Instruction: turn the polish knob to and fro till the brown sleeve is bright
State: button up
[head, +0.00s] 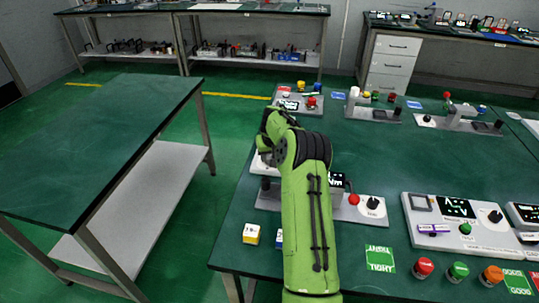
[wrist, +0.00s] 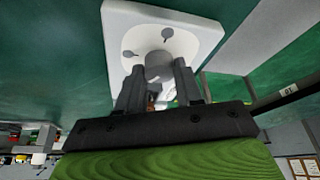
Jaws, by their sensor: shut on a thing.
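In the wrist view, a white device (wrist: 205,38) with rounded corners fills the top middle. A grey round knob (wrist: 158,58) stands on it, with dark round marks on the white face around it. My gripper (wrist: 158,72) has one finger on each side of the knob and is shut on it. A small brownish patch (wrist: 151,100) shows between the fingers; I cannot tell whether it is the brown sleeve. In the head view, my green arm hides most of the white device (head: 258,163) and my fingertips.
A grey device with a red knob (head: 353,199) and a black knob (head: 373,203) is right of my arm. Red, green and orange buttons (head: 458,270) stand at the front right. The table beyond my arm has bare room.

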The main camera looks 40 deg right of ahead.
jog(key=m+p, duration=0.1)
jog(key=m, duration=0.1)
jog(key=m+g+h+p, duration=0.1)
jog(key=m, duration=0.2)
jog(key=shift+w+a+r, duration=0.15)
jog(key=m+g+h+p, duration=0.1)
jog(key=m+p, duration=0.1)
jog(key=m, duration=0.1)
jog(key=shift+w+m+g, duration=0.1)
jog(key=shift+m+g, duration=0.2)
jog(key=shift+m+g+p, duration=0.5)
jog(key=shift+m+p, duration=0.8)
jog(key=shift+m, duration=0.1)
jog(key=o, duration=1)
jog(key=shift+o, duration=0.2)
jog(key=p+v, duration=0.2)
jog(key=v, duration=1.3)
jog(key=shift+a+r, duration=0.15)
jog(key=shift+a, duration=0.2)
jog(key=shift+w, duration=0.1)
